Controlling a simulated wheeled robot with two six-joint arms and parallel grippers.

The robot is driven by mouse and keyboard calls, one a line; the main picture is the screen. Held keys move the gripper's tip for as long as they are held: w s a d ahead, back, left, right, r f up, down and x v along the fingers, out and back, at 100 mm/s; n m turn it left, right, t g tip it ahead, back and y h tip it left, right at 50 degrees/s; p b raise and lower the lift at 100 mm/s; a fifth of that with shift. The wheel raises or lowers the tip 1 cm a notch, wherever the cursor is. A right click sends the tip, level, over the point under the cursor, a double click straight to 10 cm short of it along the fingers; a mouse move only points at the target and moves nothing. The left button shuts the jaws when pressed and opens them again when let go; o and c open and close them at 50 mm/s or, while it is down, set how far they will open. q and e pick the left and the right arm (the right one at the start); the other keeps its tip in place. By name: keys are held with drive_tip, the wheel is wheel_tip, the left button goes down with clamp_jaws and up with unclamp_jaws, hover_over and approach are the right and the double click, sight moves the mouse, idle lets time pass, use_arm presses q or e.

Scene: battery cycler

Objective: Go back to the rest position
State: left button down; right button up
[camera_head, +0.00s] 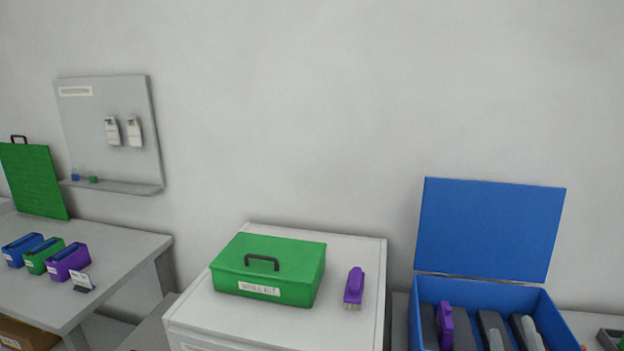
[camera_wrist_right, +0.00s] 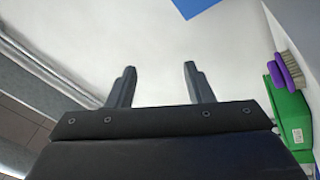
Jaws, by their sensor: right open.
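My right gripper (camera_wrist_right: 158,70) shows in the right wrist view with its two dark fingers apart. Nothing is between them, and a pale surface lies beyond. In that view a green box (camera_wrist_right: 290,112) and a purple brush (camera_wrist_right: 285,70) with bristles are off to the right of the fingers, apart from them. I cannot make out either gripper in the head view. My left gripper shows in neither view.
A closed green case (camera_head: 268,270) and the purple brush (camera_head: 354,286) rest on a white cabinet (camera_head: 350,328). An open blue box (camera_head: 488,228) at right holds grey items and one purple item. At left, a table (camera_head: 125,245) carries blue, green and purple bins.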

drive_tip(key=s+d+f+m+g+h, duration=0.35)
drive_tip(key=s+f+m+g, duration=0.5)
drive_tip(key=f, duration=0.55)
drive_tip(key=s+a+f+m+g+y, duration=0.1)
drive_tip(key=s+a+f+g+y, duration=0.2)
drive_tip(key=s+f+g, duration=0.35)
drive_tip(key=s+a+f+g+y, duration=0.3)
drive_tip(key=s+a+f, duration=0.1)
drive_tip(key=s, duration=0.6)
wheel_tip(320, 180, down, 30)
drive_tip(key=d+g+b, duration=0.1)
drive_tip(key=d+b, duration=0.1)
drive_tip(key=b, duration=0.3)
drive_tip(key=s+f+b, duration=0.2)
drive_tip(key=s+f, duration=0.5)
drive_tip(key=f, duration=0.3)
drive_tip(key=s+a+f+g+b, duration=0.1)
drive_tip(key=s+f+b, duration=0.2)
drive_tip(key=s+f, duration=0.5)
wheel_tip(320, 180, down, 2)
drive_tip(key=shift+f+y, duration=0.1)
drive_tip(key=shift+y, duration=0.25)
